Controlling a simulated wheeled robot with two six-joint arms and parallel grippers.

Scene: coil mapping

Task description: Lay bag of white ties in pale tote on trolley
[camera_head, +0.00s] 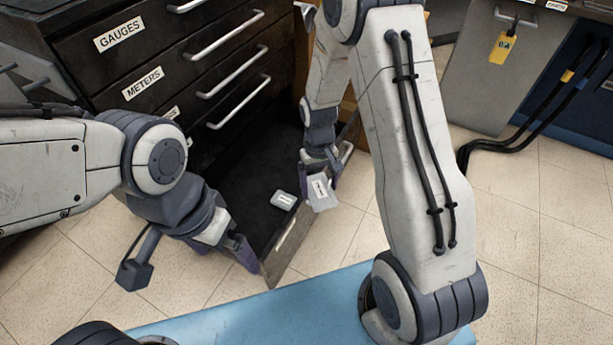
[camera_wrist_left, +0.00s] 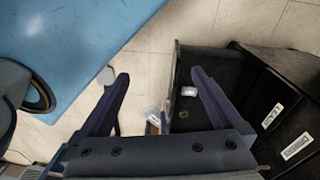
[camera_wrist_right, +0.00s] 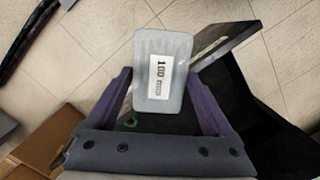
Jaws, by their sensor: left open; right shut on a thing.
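A pale grey-white bag (camera_head: 320,196) with a white label is between the fingers of my right gripper (camera_head: 319,178), held above the open drawer. In the right wrist view the bag (camera_wrist_right: 152,90) shows a label reading "100" with smaller unclear print. My right gripper is shut on it. My left gripper (camera_head: 244,254) is open and empty, by the near left corner of the open drawer (camera_head: 240,200). I cannot tell whether it touches the drawer. A second labelled bag (camera_head: 284,201) lies inside the drawer. I see no pale tote or trolley for certain.
A dark cabinet (camera_head: 135,55) with drawers marked GAUGES and METERS stands at the upper left. A cardboard box (camera_wrist_right: 52,135) is beside the drawer. A blue flat surface (camera_head: 270,310) lies at the front. Tiled floor (camera_head: 530,215) is open at right; black cables (camera_head: 510,140) run there.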

